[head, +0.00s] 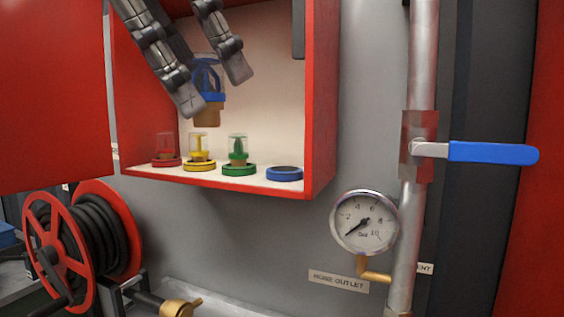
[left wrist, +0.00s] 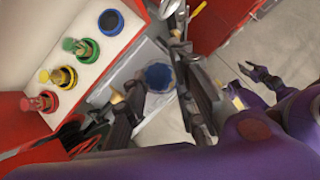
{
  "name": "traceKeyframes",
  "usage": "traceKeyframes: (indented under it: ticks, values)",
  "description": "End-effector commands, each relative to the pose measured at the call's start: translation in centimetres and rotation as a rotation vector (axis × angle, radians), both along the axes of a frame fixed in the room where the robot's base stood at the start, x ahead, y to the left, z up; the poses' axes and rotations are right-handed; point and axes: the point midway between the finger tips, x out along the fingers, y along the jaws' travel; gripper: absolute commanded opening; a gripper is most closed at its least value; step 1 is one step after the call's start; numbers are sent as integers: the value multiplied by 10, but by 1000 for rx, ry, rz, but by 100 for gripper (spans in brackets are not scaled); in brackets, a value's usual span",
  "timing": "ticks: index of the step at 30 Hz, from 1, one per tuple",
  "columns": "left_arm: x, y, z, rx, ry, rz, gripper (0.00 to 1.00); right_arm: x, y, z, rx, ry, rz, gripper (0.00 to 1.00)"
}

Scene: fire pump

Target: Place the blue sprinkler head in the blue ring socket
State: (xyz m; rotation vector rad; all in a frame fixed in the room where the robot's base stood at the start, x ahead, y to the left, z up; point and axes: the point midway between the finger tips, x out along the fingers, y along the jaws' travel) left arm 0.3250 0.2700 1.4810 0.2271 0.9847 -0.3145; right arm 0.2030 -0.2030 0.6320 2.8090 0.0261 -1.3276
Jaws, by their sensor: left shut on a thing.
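The blue sprinkler head (head: 209,100) has a clear cap and a brass-coloured lower end. In the left wrist view the blue sprinkler head (left wrist: 158,76) shows end-on between the fingers (left wrist: 160,100). The blue ring socket (head: 284,173) is empty on the cabinet floor, below and to the right of the held head. It also shows in the left wrist view (left wrist: 110,21). My right gripper (left wrist: 262,76) is small and dark there.
Red (head: 165,150), yellow (head: 199,151) and green (head: 238,152) heads stand in their rings left of the blue socket. The cabinet's right wall (head: 321,100) rises close to that socket. A pipe with a blue lever (head: 493,152) and a gauge (head: 364,222) are further right.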

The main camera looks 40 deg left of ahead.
Motion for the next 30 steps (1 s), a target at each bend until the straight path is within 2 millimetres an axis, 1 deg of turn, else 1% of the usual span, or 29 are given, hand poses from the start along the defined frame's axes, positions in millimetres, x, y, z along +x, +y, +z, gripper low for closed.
traceKeyframes:
  ticks: [2, 8, 12, 18, 21, 27, 29, 30]
  values:
    - [12, 3, 1, -1, 2, 5, 0, -1, -2, 3, -4, 1, 0, 40]
    - [61, 16, 2, 0, 5, 7, 0, -4, -6, 10, -7, 4, -2, 40]
    - [94, 24, 1, 0, 4, 8, 0, -1, -6, 16, -7, -6, -4, 40]
    - [136, 34, 0, 3, 3, 7, 0, 3, -5, 22, -4, -16, -6, 40]
    - [154, 38, 0, 0, 4, 5, 0, 3, -5, 23, -4, -17, -6, 40]
    - [183, 45, 0, 2, 3, 4, 0, 4, -5, 25, -2, -19, -6, 40]
    - [188, 46, -3, 0, 3, 2, 0, 5, -5, 26, -1, -20, -6, 40]
    - [186, 46, -10, -1, 1, -2, 0, 4, -4, 26, -1, -20, -7, 40]
